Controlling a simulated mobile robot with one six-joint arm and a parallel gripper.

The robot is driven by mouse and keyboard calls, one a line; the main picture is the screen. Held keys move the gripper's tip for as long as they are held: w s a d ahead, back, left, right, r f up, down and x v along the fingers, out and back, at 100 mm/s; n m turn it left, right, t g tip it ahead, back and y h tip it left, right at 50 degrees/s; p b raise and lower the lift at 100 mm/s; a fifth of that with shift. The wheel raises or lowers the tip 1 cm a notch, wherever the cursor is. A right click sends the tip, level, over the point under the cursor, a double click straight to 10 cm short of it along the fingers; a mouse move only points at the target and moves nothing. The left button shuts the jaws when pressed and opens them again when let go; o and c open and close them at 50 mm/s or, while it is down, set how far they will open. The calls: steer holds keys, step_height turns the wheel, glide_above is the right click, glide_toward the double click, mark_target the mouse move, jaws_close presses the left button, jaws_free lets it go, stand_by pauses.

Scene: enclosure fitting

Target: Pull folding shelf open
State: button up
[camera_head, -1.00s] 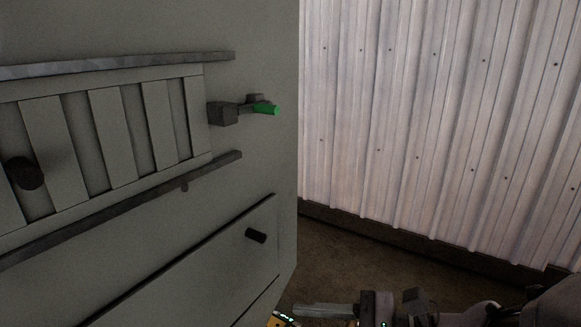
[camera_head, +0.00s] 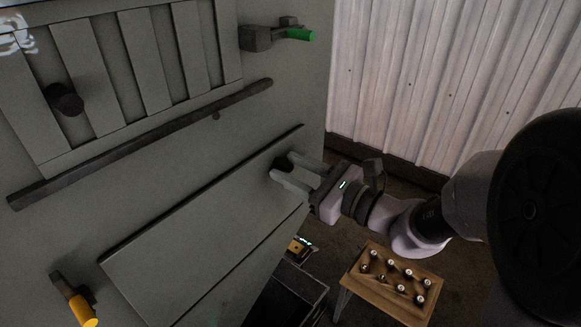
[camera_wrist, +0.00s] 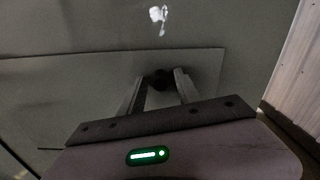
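The folding shelf (camera_head: 205,225) is a flat grey panel lying against the front of the grey enclosure. Its dark knob (camera_head: 283,162) is near the upper right corner. My gripper (camera_head: 281,168) reaches it from the right, with one finger on either side of the knob. In the wrist view, the knob (camera_wrist: 161,77) shows between the tips of my gripper (camera_wrist: 160,82), and the shelf (camera_wrist: 80,95) lies behind. The fingers look apart, with a small gap beside the knob. Contact is hard to judge.
Above are a slatted panel (camera_head: 120,70) with a dark knob (camera_head: 64,99), a rail (camera_head: 150,140) and a green-tipped handle (camera_head: 300,34). A yellow-tipped handle (camera_head: 78,305) is at lower left. A small wooden table (camera_head: 372,290) with several small items stands below my arm. A corrugated wall (camera_head: 430,80) is behind.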

steer(key=shift+w+a, duration=0.15)
steer(key=shift+c, duration=0.4)
jaws_close()
stand_by(1.0)
